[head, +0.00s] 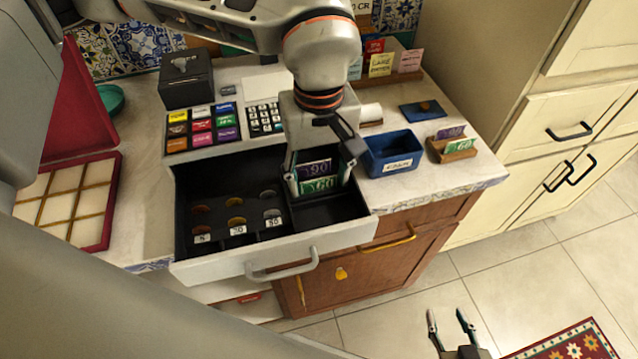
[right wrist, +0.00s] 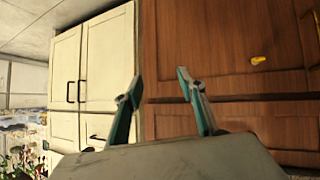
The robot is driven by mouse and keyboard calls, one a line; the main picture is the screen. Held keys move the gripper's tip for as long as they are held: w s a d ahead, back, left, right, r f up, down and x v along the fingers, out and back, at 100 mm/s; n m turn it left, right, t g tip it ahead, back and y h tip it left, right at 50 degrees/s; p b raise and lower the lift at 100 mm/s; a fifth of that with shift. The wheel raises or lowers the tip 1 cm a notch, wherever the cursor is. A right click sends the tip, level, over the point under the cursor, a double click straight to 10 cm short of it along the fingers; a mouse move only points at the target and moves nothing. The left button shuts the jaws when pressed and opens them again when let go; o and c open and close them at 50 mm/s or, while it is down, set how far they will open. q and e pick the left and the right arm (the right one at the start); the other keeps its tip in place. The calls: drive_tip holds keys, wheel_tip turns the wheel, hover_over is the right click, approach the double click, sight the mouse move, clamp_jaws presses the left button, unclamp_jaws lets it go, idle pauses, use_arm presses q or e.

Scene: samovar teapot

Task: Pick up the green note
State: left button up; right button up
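A green note (head: 319,186) stands in the right-hand compartment of the open cash drawer (head: 281,243), in front of a purple note (head: 315,168). My left gripper (head: 319,181) reaches down into the drawer from above. Its fingers are spread, one on each side of the notes; I cannot tell whether they touch the edges. Another green note (head: 459,146) lies in a small wooden holder (head: 437,152) on the counter at the right. My right gripper (head: 446,313) is open and empty, low in front of the cabinets; its spread fingers also show in the right wrist view (right wrist: 159,78).
Coins lie in the drawer's left compartments by number labels. The drawer's front handle (head: 282,266) sticks out. A blue bin (head: 393,153) stands just right of the drawer. A black box (head: 186,79) and a red-rimmed tray (head: 108,203) are at the left.

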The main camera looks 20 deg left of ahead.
use_arm(q)
drive_tip(key=shift+c, duration=1)
use_arm(e)
drive_tip(key=shift+s+f, duration=0.1)
drive_tip(key=shift+s, duration=0.05)
use_arm(q)
drive_tip(key=shift+r, duration=0.5)
wheel_tip(320, 180, up, 19)
drive_tip(key=p, duration=0.2)
wheel_tip(320, 180, up, 5)
drive_tip(key=p, duration=0.5)
hover_over(319, 179)
use_arm(e)
wheel_tip(319, 179, up, 8)
drive_tip(key=shift+w+a+f, duration=0.2)
drive_tip(key=shift+w+a, duration=0.1)
drive_tip(key=shift+w, duration=0.1)
